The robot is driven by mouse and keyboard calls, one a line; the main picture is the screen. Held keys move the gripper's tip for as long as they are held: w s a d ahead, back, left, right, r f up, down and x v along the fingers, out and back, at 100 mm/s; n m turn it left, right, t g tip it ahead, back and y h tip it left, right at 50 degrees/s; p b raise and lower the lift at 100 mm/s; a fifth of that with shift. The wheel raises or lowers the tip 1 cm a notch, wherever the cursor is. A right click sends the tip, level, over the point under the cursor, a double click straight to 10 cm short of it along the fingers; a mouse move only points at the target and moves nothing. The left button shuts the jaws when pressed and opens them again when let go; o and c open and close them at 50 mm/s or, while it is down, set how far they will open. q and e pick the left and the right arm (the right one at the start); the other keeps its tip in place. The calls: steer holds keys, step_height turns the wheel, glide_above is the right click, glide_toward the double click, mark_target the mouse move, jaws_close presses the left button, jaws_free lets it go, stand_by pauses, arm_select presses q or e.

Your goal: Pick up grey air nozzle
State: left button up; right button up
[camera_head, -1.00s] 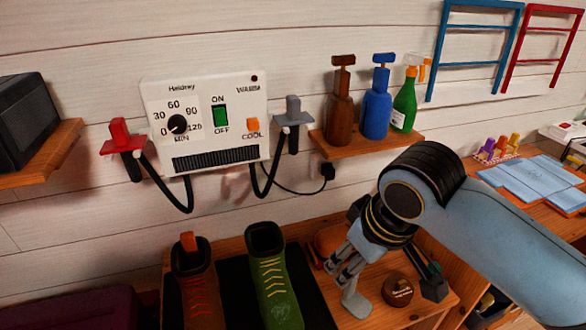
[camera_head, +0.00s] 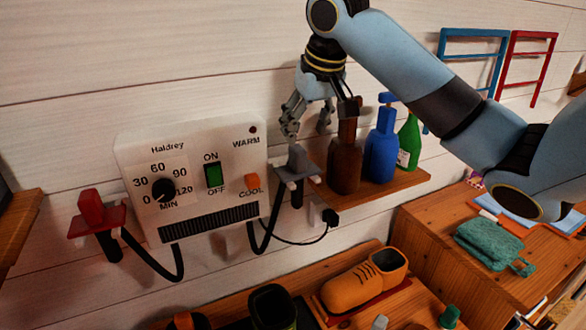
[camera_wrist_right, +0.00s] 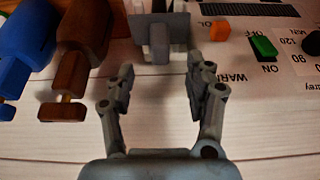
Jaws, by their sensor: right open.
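The grey air nozzle (camera_head: 298,160) sits upright in its grey holder on the wall, at the right side of the white dryer panel (camera_head: 190,180). A black hose runs from the panel below it. My right gripper (camera_head: 308,132) is open and empty, just above the nozzle. In the right wrist view the nozzle (camera_wrist_right: 160,42) lies ahead, between the lines of the two open fingers (camera_wrist_right: 160,92) and beyond their tips. The fingers do not appear to touch it. My left gripper is not in view.
A brown bottle (camera_head: 345,158) stands close to the right of the nozzle, with a blue bottle (camera_head: 381,145) and a green bottle (camera_head: 409,142) beyond it on a wooden shelf (camera_head: 400,187). A red nozzle (camera_head: 92,208) is on the panel's left. An orange shoe (camera_head: 350,288) sits below.

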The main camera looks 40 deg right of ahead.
mark_target(298, 148)
steer(key=x, duration=0.3)
steer(key=shift+w+a, duration=0.1)
steer(key=shift+w, duration=0.15)
steer(key=p+x, duration=0.2)
steer(key=x, duration=0.2)
steer(key=shift+w+d+f, duration=0.15)
steer(key=shift+d+f, duration=0.05)
steer(key=shift+d, duration=0.05)
steer(key=shift+w+f, duration=0.1)
steer(key=shift+f, duration=0.1)
steer(key=shift+c, duration=0.7)
steer(key=c, duration=0.9)
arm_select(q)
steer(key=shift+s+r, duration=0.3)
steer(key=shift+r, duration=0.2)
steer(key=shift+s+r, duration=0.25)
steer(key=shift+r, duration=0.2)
arm_select(e)
jaws_close()
